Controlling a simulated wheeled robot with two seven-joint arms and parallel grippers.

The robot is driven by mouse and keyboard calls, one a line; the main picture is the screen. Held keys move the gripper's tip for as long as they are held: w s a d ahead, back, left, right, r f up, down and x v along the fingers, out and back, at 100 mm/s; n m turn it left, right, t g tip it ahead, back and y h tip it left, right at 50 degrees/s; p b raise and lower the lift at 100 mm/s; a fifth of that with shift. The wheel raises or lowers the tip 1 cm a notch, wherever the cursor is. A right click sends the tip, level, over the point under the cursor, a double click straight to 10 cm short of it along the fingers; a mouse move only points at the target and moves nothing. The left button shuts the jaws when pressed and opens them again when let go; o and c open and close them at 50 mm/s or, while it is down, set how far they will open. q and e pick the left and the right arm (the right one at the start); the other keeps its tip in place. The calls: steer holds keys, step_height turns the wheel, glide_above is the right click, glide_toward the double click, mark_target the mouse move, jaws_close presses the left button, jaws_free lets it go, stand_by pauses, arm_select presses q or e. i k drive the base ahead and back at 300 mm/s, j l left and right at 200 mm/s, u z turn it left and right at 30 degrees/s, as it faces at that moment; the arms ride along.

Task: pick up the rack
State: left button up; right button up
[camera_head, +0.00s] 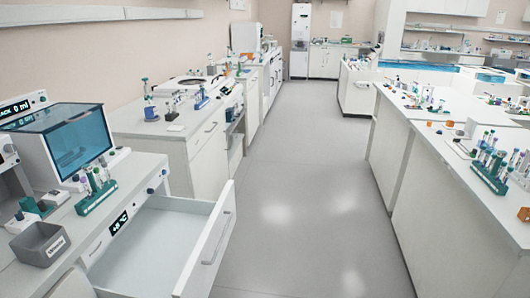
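A green rack (96,197) with several tubes stands on the left counter, in front of the machine with the blue window. Another green rack (489,179) with several tubes stands on the right bench near its aisle edge. A blue rack (201,103) stands farther back on the left counter. I cannot tell which rack the task names. Neither of my grippers shows in the head view.
An open, empty-looking drawer (165,232) juts into the aisle from the left counter. A grey bin (40,243) sits at the counter's near end. The aisle floor (290,185) is clear. Loose small items lie on the right bench (420,127).

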mark_target(84, 208)
steer(key=u, duration=1.3)
steer(key=i+l+u, duration=0.15)
steer(key=l, duration=0.2)
steer(key=i+l+u, duration=0.1)
steer(key=l, duration=0.3)
steer(key=i+l+u, duration=0.15)
steer(key=l, duration=0.25)
